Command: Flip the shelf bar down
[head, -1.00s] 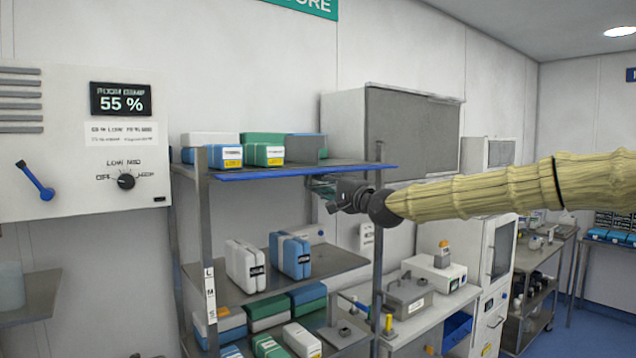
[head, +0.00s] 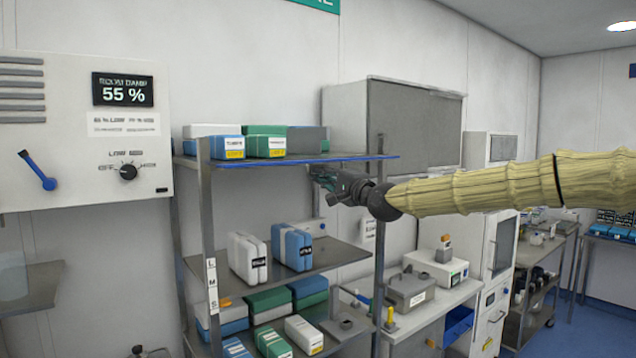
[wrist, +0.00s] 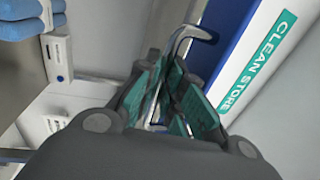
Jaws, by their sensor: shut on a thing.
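The shelf bar shows in the wrist view as a thin grey metal rod (wrist: 186,36) with a bent, hooked end. It runs down between the teal pads of my gripper (wrist: 170,90), which is shut on it. In the head view my gripper (head: 325,181) is just below the right end of the top shelf's blue front edge (head: 300,158), by the right-hand post. The bar itself is too small and too covered by the fingers to make out clearly there.
The metal rack's posts (head: 209,230) and lower shelves hold several boxes. A grey wall cabinet (head: 412,125) is behind my gripper. A counter with a grey metal box (head: 410,290) stands below. A wall panel with a dial (head: 128,172) is at left.

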